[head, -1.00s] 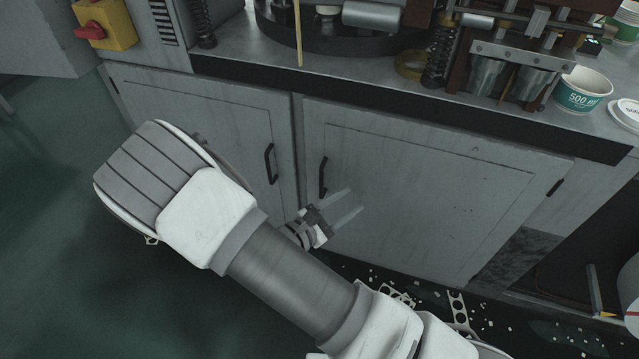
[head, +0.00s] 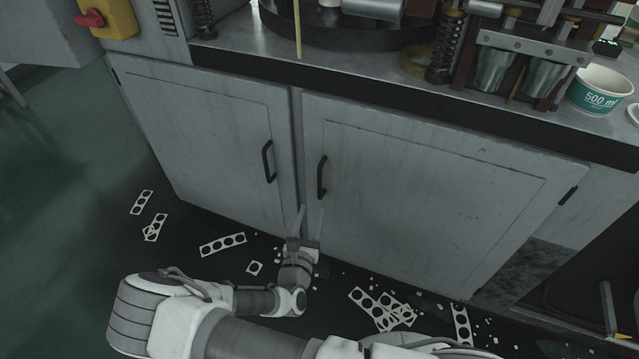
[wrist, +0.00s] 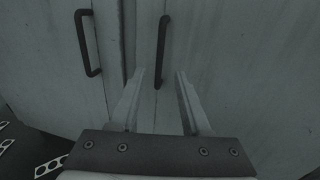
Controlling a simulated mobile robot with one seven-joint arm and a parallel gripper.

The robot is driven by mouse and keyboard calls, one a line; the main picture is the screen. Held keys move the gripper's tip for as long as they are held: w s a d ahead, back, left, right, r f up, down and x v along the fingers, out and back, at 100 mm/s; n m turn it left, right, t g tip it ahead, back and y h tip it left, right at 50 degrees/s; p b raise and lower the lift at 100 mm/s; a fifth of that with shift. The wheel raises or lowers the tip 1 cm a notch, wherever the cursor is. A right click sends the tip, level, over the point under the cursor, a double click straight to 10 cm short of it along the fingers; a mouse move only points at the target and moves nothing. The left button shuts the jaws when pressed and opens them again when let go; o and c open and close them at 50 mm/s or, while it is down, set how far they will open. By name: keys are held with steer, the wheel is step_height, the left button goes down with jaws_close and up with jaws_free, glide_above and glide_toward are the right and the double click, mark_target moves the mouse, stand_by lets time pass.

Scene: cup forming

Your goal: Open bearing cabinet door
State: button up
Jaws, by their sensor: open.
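The cabinet has two grey doors, both shut, under the machine's worktop. The left door (head: 205,140) has a black bar handle (head: 268,161) near its right edge. The right door (head: 420,190) has a black bar handle (head: 322,177) near its left edge. My gripper (head: 308,214) is open and empty, low in front of the seam between the doors, below both handles. In the wrist view the right door's handle (wrist: 162,52) stands ahead, above and between the open fingers (wrist: 160,82). The left door's handle (wrist: 88,43) is further left. Neither handle is touched, as far as I see.
Punched white strips (head: 222,244) and scraps litter the dark floor by the cabinet. The worktop (head: 225,52) overhangs the doors and carries machinery and a paper cup (head: 598,92). A yellow box with a red switch (head: 105,18) is at upper left.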

mark_target(320, 184)
steer(key=w, duration=0.4)
steer(key=w+d+b, duration=0.1)
steer(key=w, duration=0.3)
steer(key=w+d+b, duration=0.1)
steer(key=w, duration=0.2)
steer(key=shift+w, duration=0.4)
steer(key=shift+c, duration=0.2)
jaws_close()
stand_by(0.6)
